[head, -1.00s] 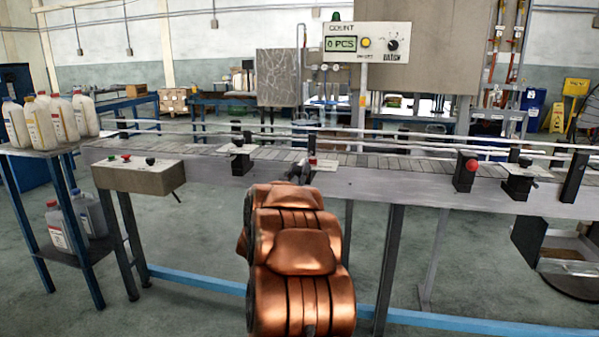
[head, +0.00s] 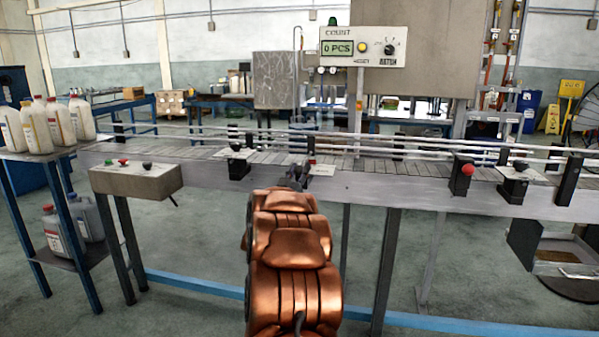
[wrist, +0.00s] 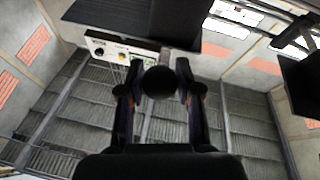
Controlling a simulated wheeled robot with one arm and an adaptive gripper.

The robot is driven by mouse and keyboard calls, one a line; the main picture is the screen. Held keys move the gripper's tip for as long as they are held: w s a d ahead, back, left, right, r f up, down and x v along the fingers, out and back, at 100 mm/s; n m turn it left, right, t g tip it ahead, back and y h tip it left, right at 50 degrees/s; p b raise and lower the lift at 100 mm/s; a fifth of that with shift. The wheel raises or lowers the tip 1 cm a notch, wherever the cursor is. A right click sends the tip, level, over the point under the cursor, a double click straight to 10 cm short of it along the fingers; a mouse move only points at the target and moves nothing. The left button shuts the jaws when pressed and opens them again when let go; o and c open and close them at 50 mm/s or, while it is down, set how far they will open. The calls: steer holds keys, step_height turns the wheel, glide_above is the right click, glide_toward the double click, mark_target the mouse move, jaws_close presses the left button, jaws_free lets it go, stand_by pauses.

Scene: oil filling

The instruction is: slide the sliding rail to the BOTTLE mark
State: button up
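The sliding rail (head: 400,139) shows as long pale bars running above the conveyor. White mark plates sit along the conveyor's front edge: one on the left (head: 235,155), one in the middle (head: 322,170) and one on the right (head: 520,174). Their lettering is too small to read. My gripper (head: 294,176) is at the conveyor's edge, just left of the middle plate. In the wrist view, a round black knob (wrist: 159,82) sits between the fingers of my gripper (wrist: 159,70). The fingers are close to its sides; whether they press on it cannot be told.
A control box (head: 137,178) with buttons juts from the conveyor at left. A red knob (head: 468,170) and black posts stand along the front edge at right. White bottles (head: 60,122) stand on a side table. The count box (head: 362,47) reads 0 PCS.

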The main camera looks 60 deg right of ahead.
steer(key=o, duration=0.4)
steer(key=shift+o, duration=0.2)
steer(key=shift+a, duration=0.1)
steer(key=v, duration=1.2)
stand_by(0.4)
